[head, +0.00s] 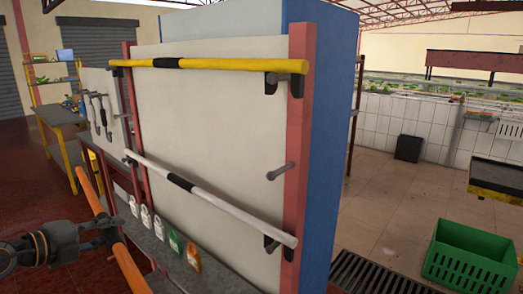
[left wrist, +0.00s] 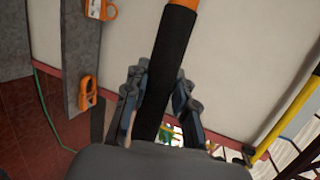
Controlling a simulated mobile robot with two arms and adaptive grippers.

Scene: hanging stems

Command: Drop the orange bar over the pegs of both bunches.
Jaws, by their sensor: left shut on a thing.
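The orange bar (head: 127,266) slants down across the lower left of the head view, in front of the board. My left gripper (head: 112,237) is shut around its middle. In the left wrist view, the jaws (left wrist: 157,100) close on the bar's black grip (left wrist: 168,65), with an orange end (left wrist: 181,4) above. A grey peg (head: 283,171) sticks out of the right red post, with nothing on it. A matching peg at the left post is not clear. I cannot make out hanging bunches. My right gripper is not in view.
A yellow bar (head: 215,64) and a white bar (head: 225,208) rest across the board (head: 225,120) on brackets. A green crate (head: 470,262) sits on the floor at right.

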